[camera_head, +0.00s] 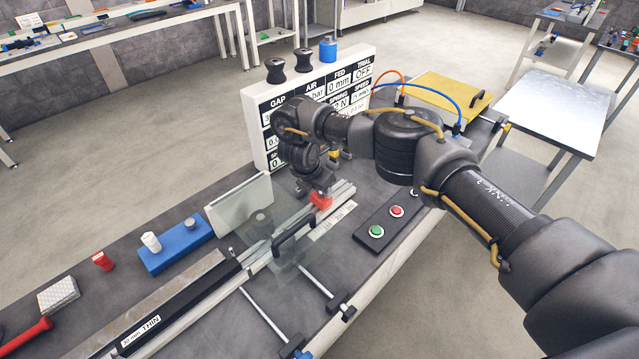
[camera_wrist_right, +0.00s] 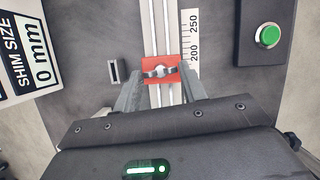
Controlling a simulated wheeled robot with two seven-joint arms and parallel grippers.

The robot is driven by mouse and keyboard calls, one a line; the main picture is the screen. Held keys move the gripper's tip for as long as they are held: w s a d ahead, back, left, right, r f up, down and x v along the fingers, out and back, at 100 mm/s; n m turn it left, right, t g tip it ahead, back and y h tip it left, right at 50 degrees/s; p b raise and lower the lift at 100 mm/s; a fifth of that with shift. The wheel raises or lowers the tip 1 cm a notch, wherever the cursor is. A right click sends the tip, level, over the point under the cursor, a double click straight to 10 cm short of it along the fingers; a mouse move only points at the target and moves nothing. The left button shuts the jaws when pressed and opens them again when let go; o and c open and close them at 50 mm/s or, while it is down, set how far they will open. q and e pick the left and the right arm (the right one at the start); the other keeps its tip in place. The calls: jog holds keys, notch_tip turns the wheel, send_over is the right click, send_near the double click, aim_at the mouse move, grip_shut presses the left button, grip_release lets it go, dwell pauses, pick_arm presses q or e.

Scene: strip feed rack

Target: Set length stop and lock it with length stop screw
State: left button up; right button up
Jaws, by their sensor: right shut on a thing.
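The red length stop (camera_head: 320,201) sits on the metal rail (camera_head: 343,190). In the right wrist view the length stop (camera_wrist_right: 148,76) shows a silver wing-shaped length stop screw (camera_wrist_right: 160,71) on its top. My right gripper (camera_wrist_right: 160,84) reaches down from above, with one finger on each side of the red block, shut on it. The wing screw is uncovered between the fingertips. A white scale (camera_wrist_right: 191,45) beside the rail reads 200 and 250, and the block is close to the 200 mark. My left gripper is not in view.
A clear guard (camera_head: 275,240) with a black handle stands over the rail. A button box (camera_head: 388,225) with green and red buttons is to the right. A display board (camera_head: 252,115) stands behind my right arm.

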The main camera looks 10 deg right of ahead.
dwell(0.3)
jog(key=o, duration=1)
jog(key=shift+a+r+p, duration=0.1)
jog(key=shift+r+p, duration=0.25)
jog(key=shift+r, duration=0.05)
jog(key=shift+p+v, duration=0.85)
jog(key=shift+v, duration=4.15)
